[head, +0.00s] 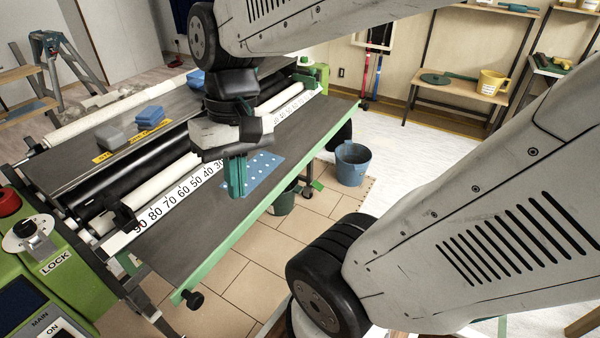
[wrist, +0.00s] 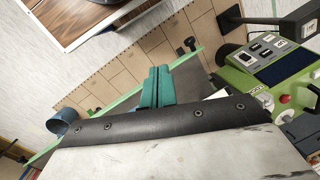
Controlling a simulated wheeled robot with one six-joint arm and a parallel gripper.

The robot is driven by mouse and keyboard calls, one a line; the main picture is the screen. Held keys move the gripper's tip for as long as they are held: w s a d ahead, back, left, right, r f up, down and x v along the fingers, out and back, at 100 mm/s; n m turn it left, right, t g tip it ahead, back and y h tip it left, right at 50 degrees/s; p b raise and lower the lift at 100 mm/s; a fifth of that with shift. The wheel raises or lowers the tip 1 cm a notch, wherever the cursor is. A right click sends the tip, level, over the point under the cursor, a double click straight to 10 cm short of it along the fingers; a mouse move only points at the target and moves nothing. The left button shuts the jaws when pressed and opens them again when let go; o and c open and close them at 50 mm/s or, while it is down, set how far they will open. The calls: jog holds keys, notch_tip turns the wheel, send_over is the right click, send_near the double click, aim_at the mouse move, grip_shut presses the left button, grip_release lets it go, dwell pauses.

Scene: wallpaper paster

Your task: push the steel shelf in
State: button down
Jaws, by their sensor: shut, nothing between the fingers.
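The steel shelf (head: 205,222) is a long dark grey plate with a pale green front edge, and it sticks out in front of the machine's white number scale (head: 180,187). Part of the shelf also shows in the wrist view (wrist: 189,82), beside the fingers. My gripper (head: 237,192) is shut and empty, with its teal fingers pointing down over the middle of the shelf. The shut fingers show in the wrist view (wrist: 158,74). I cannot tell whether the fingertips touch the shelf. My arm hides part of the machine behind it.
A blue dotted sheet (head: 262,170) lies on the shelf beside the fingers. The green control panel (head: 50,255) is at the left. Blue blocks (head: 150,117) sit on the machine top. A blue bucket (head: 352,165) stands beyond the shelf. Tiled floor (head: 225,275) before the shelf is clear.

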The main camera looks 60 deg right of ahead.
jog(key=w+d+f+m+y, duration=0.5)
jog(key=w+d+m+y, duration=0.1)
jog(key=d+m+y, duration=0.15)
jog(key=m+t+h, duration=0.8)
jog(key=m+t, duration=1.1)
jog(key=m, duration=0.6)
send_near(298, 171)
jog(key=w, duration=0.7)
jog(key=shift+a+r, duration=0.25)
jog(key=shift+a, duration=0.15)
